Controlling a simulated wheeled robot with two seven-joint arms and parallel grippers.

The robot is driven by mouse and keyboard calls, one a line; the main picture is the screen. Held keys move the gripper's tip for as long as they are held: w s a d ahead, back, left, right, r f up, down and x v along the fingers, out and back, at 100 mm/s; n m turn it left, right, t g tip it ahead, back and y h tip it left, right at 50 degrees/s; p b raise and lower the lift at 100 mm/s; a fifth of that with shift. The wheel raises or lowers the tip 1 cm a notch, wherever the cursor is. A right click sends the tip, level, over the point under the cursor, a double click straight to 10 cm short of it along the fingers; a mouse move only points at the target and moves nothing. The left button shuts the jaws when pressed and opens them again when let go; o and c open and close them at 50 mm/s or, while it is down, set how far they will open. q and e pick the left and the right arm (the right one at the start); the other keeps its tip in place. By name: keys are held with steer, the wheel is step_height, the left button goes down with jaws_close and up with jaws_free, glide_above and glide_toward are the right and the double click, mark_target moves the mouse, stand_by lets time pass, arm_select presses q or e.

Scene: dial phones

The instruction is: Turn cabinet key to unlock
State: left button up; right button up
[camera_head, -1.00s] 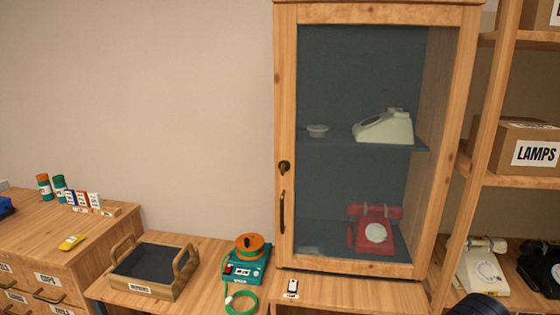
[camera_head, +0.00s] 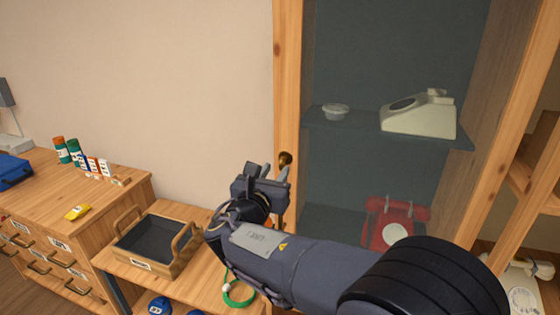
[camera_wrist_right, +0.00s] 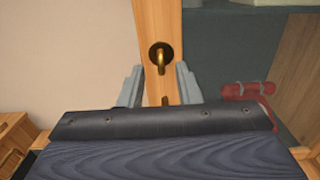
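The cabinet (camera_head: 287,70) has a wooden door frame around a dark glass pane, and the door looks shut. A brass key in its round lock plate (camera_head: 286,158) sits on the left door stile; it also shows in the right wrist view (camera_wrist_right: 160,57). My right gripper (camera_head: 268,170) is in front of the stile at the lock. In the right wrist view its two fingers (camera_wrist_right: 159,86) are apart, one on each side of the stile, with the key ahead between them. I cannot tell whether they touch anything. My left gripper is not in view.
Behind the glass are a cream phone (camera_head: 420,118), a small bowl (camera_head: 336,111) and a red phone (camera_head: 393,228). A wooden tray (camera_head: 128,257) stands on the low bench at left. A drawer unit (camera_head: 100,205) is farther left. The door handle is mostly hidden by my gripper.

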mark_target(280, 166)
steer(key=shift+p+x, duration=0.35)
steer(key=shift+x, duration=1.6)
jaws_close()
